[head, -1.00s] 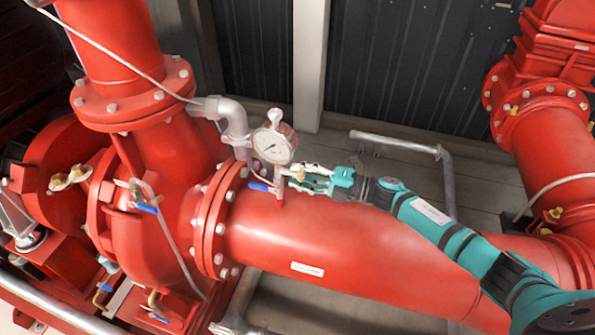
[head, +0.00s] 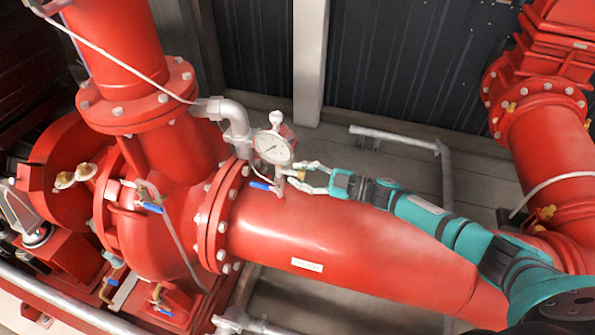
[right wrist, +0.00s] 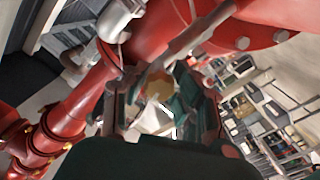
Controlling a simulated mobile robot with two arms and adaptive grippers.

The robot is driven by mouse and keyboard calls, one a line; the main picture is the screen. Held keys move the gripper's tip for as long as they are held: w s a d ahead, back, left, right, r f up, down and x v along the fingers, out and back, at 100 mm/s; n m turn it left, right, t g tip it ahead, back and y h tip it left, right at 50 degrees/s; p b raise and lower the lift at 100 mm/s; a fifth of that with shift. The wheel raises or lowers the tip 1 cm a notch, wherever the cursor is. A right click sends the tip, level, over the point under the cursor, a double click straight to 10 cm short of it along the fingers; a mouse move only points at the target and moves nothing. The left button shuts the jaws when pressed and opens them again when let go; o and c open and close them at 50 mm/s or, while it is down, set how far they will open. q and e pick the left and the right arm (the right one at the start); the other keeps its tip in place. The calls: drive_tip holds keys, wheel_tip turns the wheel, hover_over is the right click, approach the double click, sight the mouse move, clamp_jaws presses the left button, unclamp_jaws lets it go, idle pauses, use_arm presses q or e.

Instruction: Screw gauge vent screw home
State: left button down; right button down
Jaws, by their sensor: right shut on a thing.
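The pressure gauge (head: 272,147) has a round white dial and stands on a short stem above the large red horizontal pipe (head: 340,235). A blue-handled valve (head: 260,185) sits low at its left. My right gripper (head: 300,180) reaches in from the right, just below and right of the dial, with its fingers around the stem fitting's right side. In the right wrist view a blurred brass-coloured piece, which I take as the vent screw (right wrist: 158,86), sits between the fingers of my right gripper (right wrist: 158,98). Its thread and seat are hidden. My left gripper is out of view.
A grey elbow pipe (head: 236,122) rises just left of the gauge. The red bolted flange (head: 222,218) stands close on the left. A grey rail pipe (head: 400,142) runs behind my right arm. There is open room above the pipe to the gauge's right.

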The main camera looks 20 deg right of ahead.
drive_tip(key=shift+a+r+m+p, duration=0.1)
drive_tip(key=shift+r+m+p, duration=0.1)
drive_tip(key=shift+m, duration=0.7)
drive_tip(key=shift+r+m+p, duration=0.1)
drive_tip(key=shift+m+p, duration=0.1)
drive_tip(key=shift+m, duration=0.7)
drive_tip(key=c, duration=1.5)
unclamp_jaws()
drive_tip(key=o, duration=0.5)
drive_tip(key=shift+s, duration=0.2)
drive_tip(key=shift+f, duration=0.15)
drive_tip(key=shift+s+d, duration=0.2)
drive_tip(key=shift+d, duration=0.25)
drive_tip(key=v, duration=1.1)
drive_tip(key=shift+s+r, duration=0.2)
drive_tip(key=shift+a, duration=0.1)
